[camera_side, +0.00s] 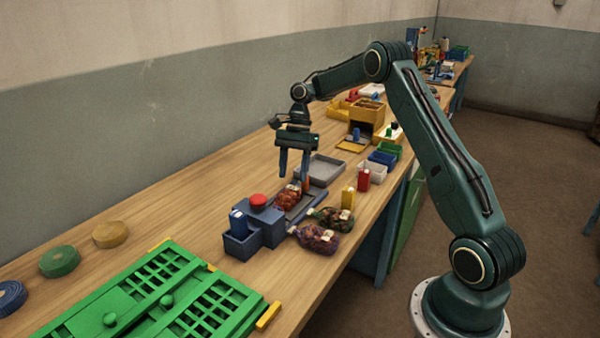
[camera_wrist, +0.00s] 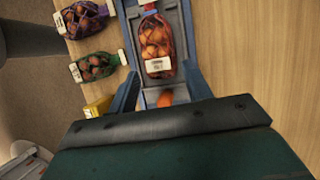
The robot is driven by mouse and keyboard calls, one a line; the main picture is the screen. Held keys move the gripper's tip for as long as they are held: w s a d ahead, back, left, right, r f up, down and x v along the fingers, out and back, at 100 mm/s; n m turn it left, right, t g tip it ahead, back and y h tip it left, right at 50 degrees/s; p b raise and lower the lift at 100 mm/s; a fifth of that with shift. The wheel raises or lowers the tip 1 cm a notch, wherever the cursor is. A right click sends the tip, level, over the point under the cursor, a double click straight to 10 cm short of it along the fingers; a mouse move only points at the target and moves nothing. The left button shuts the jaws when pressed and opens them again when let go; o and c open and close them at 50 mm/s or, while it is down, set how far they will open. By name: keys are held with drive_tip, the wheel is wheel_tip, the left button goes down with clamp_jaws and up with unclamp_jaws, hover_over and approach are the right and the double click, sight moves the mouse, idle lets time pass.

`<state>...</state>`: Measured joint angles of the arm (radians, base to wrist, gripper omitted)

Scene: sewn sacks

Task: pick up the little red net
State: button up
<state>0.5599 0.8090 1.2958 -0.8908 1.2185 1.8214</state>
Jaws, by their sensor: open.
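The little red net (camera_side: 287,200), filled with orange round items and carrying a white label, lies in the channel of a blue-grey device with a red button (camera_side: 258,200). The wrist view also shows the red net (camera_wrist: 156,42) beyond my fingertips. My gripper (camera_side: 295,181) is open and points down above the channel near the net's far end. In the wrist view, my gripper's two fingers (camera_wrist: 160,88) are apart, with a small orange item (camera_wrist: 165,98) visible between them. The fingers do not appear to hold the net.
A green net (camera_side: 332,218) and a purple net (camera_side: 317,239) lie beside the channel. A yellow bottle (camera_side: 348,198) and a red bottle (camera_side: 364,180) stand nearby. A grey tray (camera_side: 325,169) lies behind. A green slotted panel (camera_side: 150,300) covers the near bench; the wall side is mostly clear.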

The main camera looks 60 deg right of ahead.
sight(292, 187)
drive_tip(key=shift+s+a+f, duration=0.1)
drive_tip(key=shift+f, duration=0.1)
drive_tip(key=shift+x, duration=2.6)
drive_tip(key=c, duration=0.8)
drive_tip(key=shift+r, duration=5)
drive_tip(key=shift+a, duration=0.1)
